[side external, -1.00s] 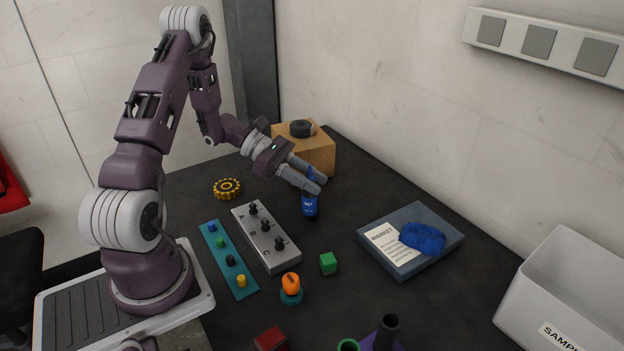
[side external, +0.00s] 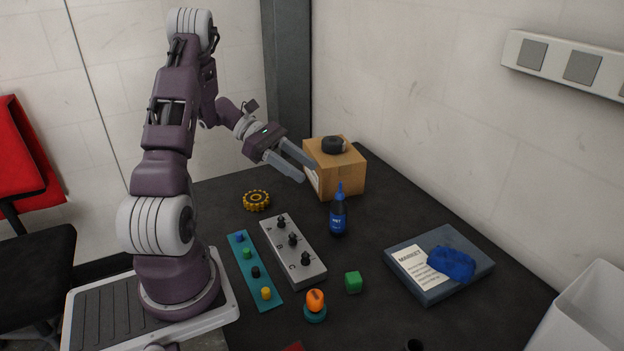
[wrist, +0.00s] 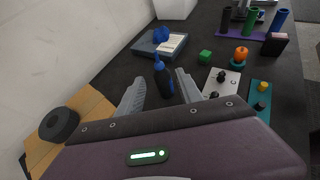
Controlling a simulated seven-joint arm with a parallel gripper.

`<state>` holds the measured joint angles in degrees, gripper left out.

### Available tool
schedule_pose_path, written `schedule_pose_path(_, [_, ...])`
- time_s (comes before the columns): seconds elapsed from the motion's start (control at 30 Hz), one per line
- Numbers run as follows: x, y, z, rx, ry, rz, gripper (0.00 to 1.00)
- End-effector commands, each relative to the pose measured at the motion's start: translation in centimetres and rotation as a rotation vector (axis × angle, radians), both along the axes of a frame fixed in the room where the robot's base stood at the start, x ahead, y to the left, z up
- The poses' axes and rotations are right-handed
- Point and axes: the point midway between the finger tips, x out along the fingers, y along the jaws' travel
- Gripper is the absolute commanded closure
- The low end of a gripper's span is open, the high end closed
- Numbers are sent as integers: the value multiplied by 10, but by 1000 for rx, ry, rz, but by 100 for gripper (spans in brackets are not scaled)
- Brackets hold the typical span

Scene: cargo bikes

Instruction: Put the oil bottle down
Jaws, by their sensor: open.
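The oil bottle (side external: 338,216) is dark with a blue label and a blue pointed nozzle. It stands upright on the black table, between the cardboard box and the grey switch panel. My gripper (side external: 303,172) is open and empty, up and to the left of the bottle in the side view, clear of it. In the wrist view the bottle (wrist: 163,80) shows beyond and between the open fingers (wrist: 160,88), and nothing is held.
A cardboard box (side external: 347,181) with a black roll (side external: 334,145) stands behind. The switch panel (side external: 292,253), a yellow gear (side external: 256,200), a green cube (side external: 353,282) and a grey-blue tray (side external: 474,252) with a blue cloth (side external: 451,263) lie around.

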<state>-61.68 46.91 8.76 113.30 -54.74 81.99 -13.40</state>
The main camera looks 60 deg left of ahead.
Motion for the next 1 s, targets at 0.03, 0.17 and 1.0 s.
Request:
schedule_pose_path(0.03, [3,-12,11,38,-11,-52,57])
schedule_pose_path(0.17, [0,-85,57,281,-70,-372,57])
schedule_pose_path(1.0, [-157,-237,135,1708,-885,-1599,57])
